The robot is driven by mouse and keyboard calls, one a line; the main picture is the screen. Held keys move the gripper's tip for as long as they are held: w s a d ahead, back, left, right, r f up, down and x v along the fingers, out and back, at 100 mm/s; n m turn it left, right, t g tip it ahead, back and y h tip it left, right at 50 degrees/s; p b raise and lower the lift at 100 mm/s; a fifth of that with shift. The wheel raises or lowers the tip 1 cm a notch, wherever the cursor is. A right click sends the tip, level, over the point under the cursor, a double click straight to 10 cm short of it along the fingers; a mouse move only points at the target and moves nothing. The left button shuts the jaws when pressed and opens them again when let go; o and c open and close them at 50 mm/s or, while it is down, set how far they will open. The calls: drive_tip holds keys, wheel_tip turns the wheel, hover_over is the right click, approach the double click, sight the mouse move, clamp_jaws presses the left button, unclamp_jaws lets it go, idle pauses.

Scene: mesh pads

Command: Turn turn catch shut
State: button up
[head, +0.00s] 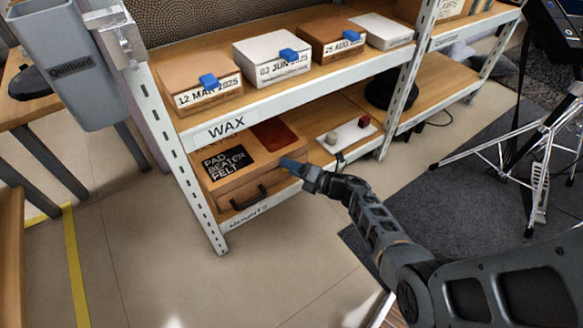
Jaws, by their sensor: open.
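A wooden box (215,186) with a black label reading "PAD BEATER FELT" stands on the lower shelf at the left end. It has a dark handle (249,200) low on its front and a dark red patch on top. A blue piece (289,163), coloured like the catches on the upper boxes, shows at the box's right front edge. My gripper (298,170) is open right at this blue piece, reaching in from the lower right. Its fingertips partly cover the piece, so I cannot tell its turn position or whether they touch it.
The upper shelf carries several boxes with blue catches (208,81) and date labels. A white tray (346,138) with small blocks lies right of the wooden box. A grey bin (70,65) hangs at the left upright. A tripod stand (540,150) is at right; the floor in front is clear.

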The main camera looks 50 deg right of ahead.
drive_tip(key=p+v, duration=0.2)
drive_tip(key=v, duration=0.5)
drive_tip(key=shift+s, duration=0.2)
drive_tip(key=s+a+r+m+t+h, duration=0.2)
drive_tip(key=s+a+r+m, duration=0.8)
drive_tip(key=s+a, duration=0.55)
drive_tip(key=s+a+r+m+g, duration=0.2)
drive_tip(key=s+a+r+m, duration=0.2)
drive_tip(key=s+r+m, duration=0.45)
drive_tip(key=s+a+r+m+g, duration=0.1)
drive_tip(key=s+a+r+m, duration=0.45)
drive_tip(key=r, duration=0.65)
wheel_tip(320, 180, up, 29)
drive_tip(key=d+p, duration=0.1)
drive_tip(key=p, duration=2.9)
drive_tip(key=shift+y, duration=0.4)
